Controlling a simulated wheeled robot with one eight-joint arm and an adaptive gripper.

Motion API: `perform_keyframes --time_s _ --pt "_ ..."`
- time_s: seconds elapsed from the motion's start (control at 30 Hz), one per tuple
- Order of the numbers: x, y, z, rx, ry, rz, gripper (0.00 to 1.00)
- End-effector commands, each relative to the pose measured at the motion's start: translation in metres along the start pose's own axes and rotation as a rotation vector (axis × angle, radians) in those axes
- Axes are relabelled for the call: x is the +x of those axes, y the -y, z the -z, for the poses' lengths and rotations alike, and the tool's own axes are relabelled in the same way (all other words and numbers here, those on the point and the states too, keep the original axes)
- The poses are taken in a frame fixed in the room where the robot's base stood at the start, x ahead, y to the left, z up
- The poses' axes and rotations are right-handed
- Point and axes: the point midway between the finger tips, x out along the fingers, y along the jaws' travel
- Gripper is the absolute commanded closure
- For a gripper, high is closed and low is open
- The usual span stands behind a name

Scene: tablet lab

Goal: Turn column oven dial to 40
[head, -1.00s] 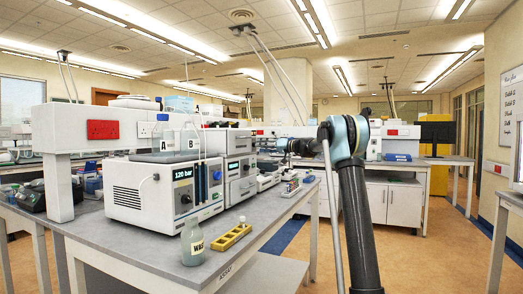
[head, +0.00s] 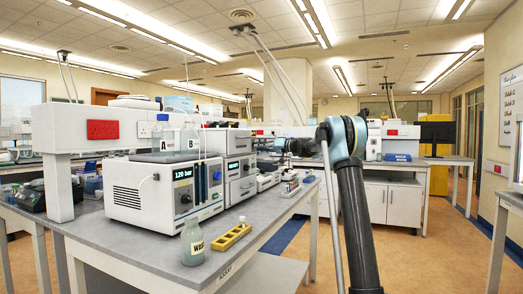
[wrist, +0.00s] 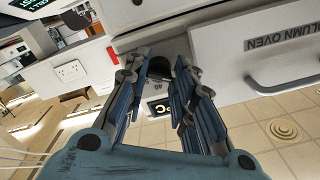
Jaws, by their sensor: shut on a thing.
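The gripper is shut on the dial, one finger on each side. A small mark that looks like "40" shows beside the dial. The dial's pointer cannot be made out. In the head view my gripper (head: 275,147) is small and dark beside the instruments.
In the head view a pump unit reading "120 bar" (head: 150,190) stands on the bench. A waste bottle (head: 192,243) and a yellow rack (head: 231,237) stand near the bench's front edge. The floor right of the bench is clear.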

Motion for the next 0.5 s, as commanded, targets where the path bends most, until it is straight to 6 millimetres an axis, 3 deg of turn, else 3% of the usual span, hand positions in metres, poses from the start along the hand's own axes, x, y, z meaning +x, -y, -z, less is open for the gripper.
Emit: perform_keyframes --time_s 0.5 --pt "0.0002 -0.0010 0.0016 0.338 -0.004 -0.004 1.00"
